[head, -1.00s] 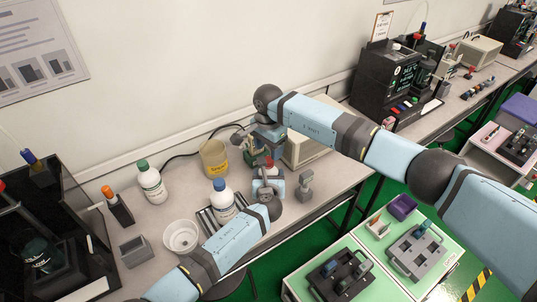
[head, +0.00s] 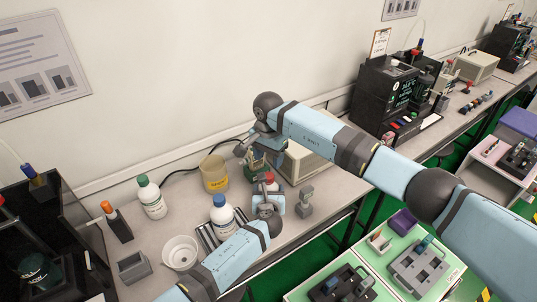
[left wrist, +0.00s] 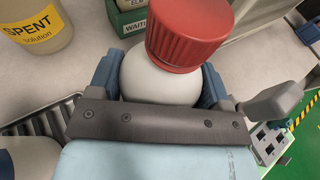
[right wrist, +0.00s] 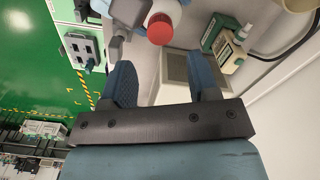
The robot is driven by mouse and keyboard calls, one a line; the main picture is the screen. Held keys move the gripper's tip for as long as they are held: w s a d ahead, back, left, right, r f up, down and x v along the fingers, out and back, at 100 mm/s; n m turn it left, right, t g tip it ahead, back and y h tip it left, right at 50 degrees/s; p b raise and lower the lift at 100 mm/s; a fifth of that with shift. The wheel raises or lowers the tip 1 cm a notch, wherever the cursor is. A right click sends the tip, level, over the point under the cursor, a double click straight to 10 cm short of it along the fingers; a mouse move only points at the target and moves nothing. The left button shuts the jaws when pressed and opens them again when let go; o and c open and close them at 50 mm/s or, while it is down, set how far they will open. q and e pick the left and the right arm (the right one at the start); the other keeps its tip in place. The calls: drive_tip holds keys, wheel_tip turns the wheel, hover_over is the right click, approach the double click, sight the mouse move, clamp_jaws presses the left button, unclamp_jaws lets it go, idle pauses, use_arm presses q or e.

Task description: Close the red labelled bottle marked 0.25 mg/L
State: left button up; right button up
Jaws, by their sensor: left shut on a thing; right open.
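The red-capped white bottle (left wrist: 160,80) stands between the fingers of my left gripper (left wrist: 160,92), which is shut on its body. Its red cap (left wrist: 186,35) sits over the neck and looks tilted in the left wrist view; I cannot tell whether it is screwed down. The label is hidden. In the head view the red cap (head: 269,177) shows just above my left gripper (head: 268,203). My right gripper (head: 252,150) is open and empty, up behind the bottle. In the right wrist view the cap (right wrist: 160,29) lies beyond the open fingertips (right wrist: 163,78), apart from them.
A blue-capped bottle (head: 222,214) stands left of the held one, a green-capped bottle (head: 151,197) farther left. The yellow-labelled spent solution beaker (head: 214,174) is behind. A white bowl (head: 180,252), a grey stand (head: 305,202) and a beige box (head: 308,158) are near.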

sight(269, 175)
wheel_tip(269, 175, down, 7)
idle(0.4)
drive_tip(key=c, duration=0.9)
drive_tip(key=shift+m, duration=1.6)
drive_tip(key=shift+c, duration=0.2)
drive_tip(key=o, duration=1)
